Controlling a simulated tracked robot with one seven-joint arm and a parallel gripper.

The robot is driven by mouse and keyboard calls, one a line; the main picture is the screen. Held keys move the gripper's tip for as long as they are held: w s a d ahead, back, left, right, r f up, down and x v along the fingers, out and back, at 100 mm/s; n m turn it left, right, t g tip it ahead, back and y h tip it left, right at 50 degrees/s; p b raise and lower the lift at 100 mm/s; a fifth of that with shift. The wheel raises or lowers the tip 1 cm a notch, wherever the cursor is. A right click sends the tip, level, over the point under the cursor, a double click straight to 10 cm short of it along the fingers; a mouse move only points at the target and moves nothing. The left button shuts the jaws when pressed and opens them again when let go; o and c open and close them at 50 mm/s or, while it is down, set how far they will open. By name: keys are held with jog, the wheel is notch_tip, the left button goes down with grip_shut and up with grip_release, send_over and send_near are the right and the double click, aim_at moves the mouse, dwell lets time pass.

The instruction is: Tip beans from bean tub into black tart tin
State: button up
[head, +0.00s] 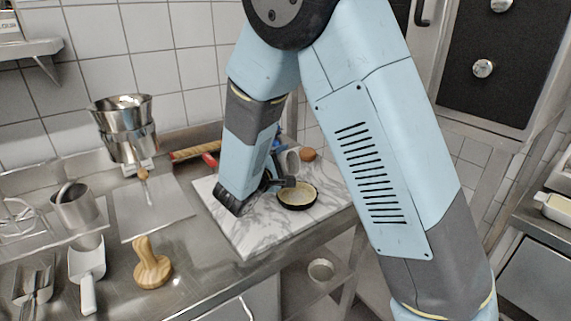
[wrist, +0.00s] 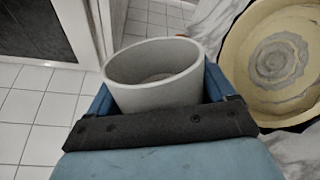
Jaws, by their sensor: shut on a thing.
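The bean tub is a pale grey round cup (wrist: 152,95), seen in the wrist view between the two blue fingers of my gripper (wrist: 158,88). My gripper is shut on it. In the head view the tub (head: 291,161) shows small beside my gripper (head: 280,160), partly hidden by the arm. The tub's inside looks grey, and I cannot make out beans in it. The black tart tin (head: 297,205) sits on the marble board, just in front of the tub. Its cream inside (wrist: 245,75) shows at the right of the wrist view, apart from the tub, with grey rings at the middle.
The marble board (head: 262,238) lies on the steel counter. A brown round thing (head: 308,154) and a red-handled tool (head: 210,160) are behind. The counter ends just right of the board.

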jog(key=shift+d+r+m, duration=0.1)
jog(key=shift+r+m, duration=0.3)
jog(key=shift+m, duration=0.4)
notch_tip(320, 180, up, 4)
jog(key=n, duration=0.5)
jog(key=shift+f+h, duration=0.2)
jog(key=shift+h, duration=0.1)
notch_tip(320, 180, up, 2)
jog(key=n, duration=0.5)
jog(key=shift+h, duration=0.3)
jog(key=n, duration=0.1)
jog(key=r+n, duration=0.1)
jog(key=n, duration=0.2)
jog(key=shift+r, duration=0.25)
